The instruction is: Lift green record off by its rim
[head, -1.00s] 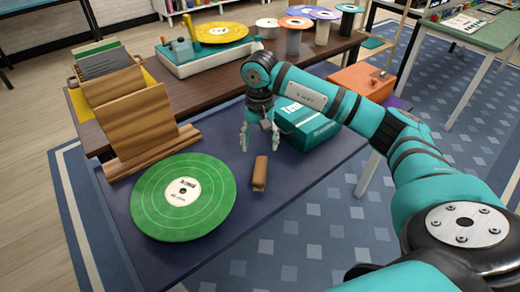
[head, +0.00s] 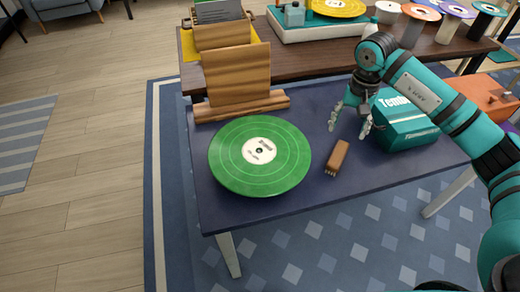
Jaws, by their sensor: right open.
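The green record (head: 285,172) has a white centre label and lies flat near the left front of the dark blue table (head: 215,213). What is under it is hidden. My right gripper (head: 349,130) points down, open and empty, to the right of the record and apart from it. It hangs just behind a small brown wooden brush (head: 337,158). My left gripper is not in view.
A teal box (head: 405,122) stands right of my right gripper. A wooden stand (head: 238,80) is behind the record. A turntable with a yellow record (head: 336,6) and several coloured discs on canisters stand on the brown table behind. Open floor lies left.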

